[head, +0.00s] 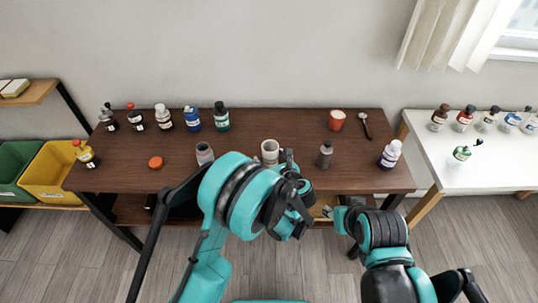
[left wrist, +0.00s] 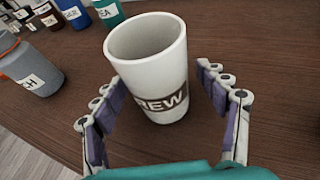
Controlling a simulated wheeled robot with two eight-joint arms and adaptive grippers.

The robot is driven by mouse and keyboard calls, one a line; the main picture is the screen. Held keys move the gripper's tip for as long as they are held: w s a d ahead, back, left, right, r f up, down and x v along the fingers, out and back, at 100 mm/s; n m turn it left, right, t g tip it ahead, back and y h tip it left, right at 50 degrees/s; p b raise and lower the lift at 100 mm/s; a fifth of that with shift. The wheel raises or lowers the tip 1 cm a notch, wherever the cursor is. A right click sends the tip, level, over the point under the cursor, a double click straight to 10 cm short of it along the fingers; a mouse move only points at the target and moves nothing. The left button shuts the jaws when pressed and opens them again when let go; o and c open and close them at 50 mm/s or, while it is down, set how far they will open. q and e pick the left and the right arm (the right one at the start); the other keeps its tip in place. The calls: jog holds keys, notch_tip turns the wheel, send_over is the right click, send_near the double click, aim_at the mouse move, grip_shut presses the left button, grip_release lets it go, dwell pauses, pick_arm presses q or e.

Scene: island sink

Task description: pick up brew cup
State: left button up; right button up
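The brew cup (left wrist: 146,62) is a white, open-topped cup with a dark band reading "REW". It stands upright on the brown table. In the head view the cup (head: 269,150) is at the table's front middle, partly beside my left gripper (head: 292,172). In the left wrist view my left gripper (left wrist: 163,85) is open, with one finger on each side of the cup. Gaps show between the fingers and the cup wall. My right arm is at the lower right of the head view; its fingers cannot be made out.
A grey bottle (head: 325,154) stands just right of the cup. A grey jar (head: 205,154) stands to its left, also close in the left wrist view (left wrist: 32,68). A red cup (head: 337,120) and several bottles are farther back. An orange lid (head: 156,162) lies at left.

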pick_arm(q)
jog(key=c, duration=0.5)
jog(key=shift+w+a+f, duration=0.1)
jog(key=c, duration=0.8)
jog(key=shift+o, duration=0.2)
pick_arm(e)
jog(key=shift+r, duration=0.1)
